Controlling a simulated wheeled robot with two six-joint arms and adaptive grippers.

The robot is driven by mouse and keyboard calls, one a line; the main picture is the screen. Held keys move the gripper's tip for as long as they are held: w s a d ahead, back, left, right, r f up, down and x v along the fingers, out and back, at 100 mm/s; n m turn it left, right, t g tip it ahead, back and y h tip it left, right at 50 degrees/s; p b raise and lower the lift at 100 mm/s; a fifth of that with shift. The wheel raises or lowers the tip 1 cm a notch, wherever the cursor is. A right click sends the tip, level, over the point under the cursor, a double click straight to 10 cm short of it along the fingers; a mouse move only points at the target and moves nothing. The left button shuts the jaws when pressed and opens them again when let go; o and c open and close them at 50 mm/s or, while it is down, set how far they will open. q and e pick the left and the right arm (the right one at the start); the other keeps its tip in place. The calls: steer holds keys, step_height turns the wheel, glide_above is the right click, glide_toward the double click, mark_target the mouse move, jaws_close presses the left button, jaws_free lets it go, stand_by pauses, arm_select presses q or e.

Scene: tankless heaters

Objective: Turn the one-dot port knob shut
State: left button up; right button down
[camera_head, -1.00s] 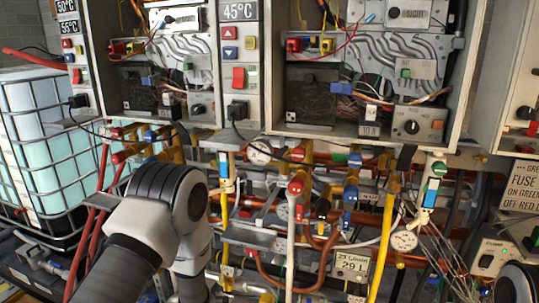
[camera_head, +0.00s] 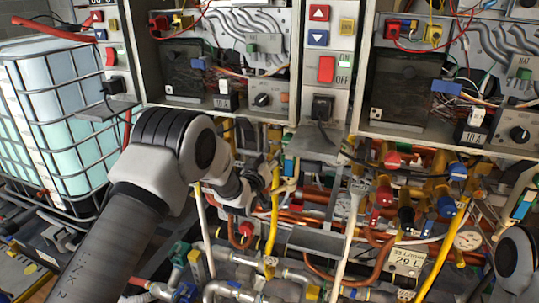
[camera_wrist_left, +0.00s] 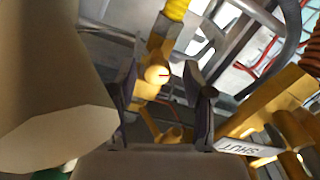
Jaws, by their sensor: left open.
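My left gripper (camera_head: 262,182) is among the pipes below the left heater, near a yellow pipe (camera_head: 273,225). In the left wrist view its two dark fingers (camera_wrist_left: 163,95) are apart and empty. A yellow fitting with a rounded end (camera_wrist_left: 155,75) shows between and beyond them; I cannot tell whether they touch it. A white label reading "SHUT" (camera_wrist_left: 250,148) lies right of the fingers, by more yellow fittings (camera_wrist_left: 290,90). I cannot make out any dots, so I cannot tell which part is the one-dot port knob. My right gripper is not in view.
Red knobs (camera_head: 392,160) and blue knobs (camera_head: 457,172) sit on pipes to the right. A gauge (camera_head: 468,239) and a "29 L" sign (camera_head: 405,259) are lower right. A caged water tank (camera_head: 60,130) stands left. Pipes crowd the space around my left gripper.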

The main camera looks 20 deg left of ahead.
arm_select(q)
steer(key=shift+w+a+f, duration=0.1)
steer(key=shift+w, duration=0.2)
steer(key=shift+s+d+r, duration=0.15)
steer(key=shift+d+r, duration=0.05)
steer(key=shift+d, duration=0.1)
steer(key=shift+c, duration=1.3)
steer(key=c, duration=0.5)
jaws_close()
